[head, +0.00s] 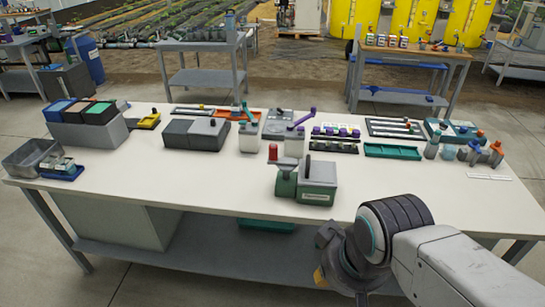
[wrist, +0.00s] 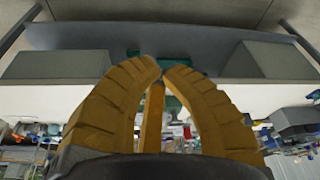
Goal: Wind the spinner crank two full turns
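A small green-and-grey machine (head: 318,185) with a white label stands near the front edge of the white table. I take it to be the spinner, but cannot read its label. My gripper (head: 322,275) is low in front of the table, below and apart from the machine, partly hidden by my wrist. In the wrist view, the ochre fingers of my gripper (wrist: 163,68) come together at the tips with nothing visible held. Part of a green thing shows between the fingers.
The table's front edge (head: 230,207) lies between my gripper and the machine. The front-left tabletop is clear.

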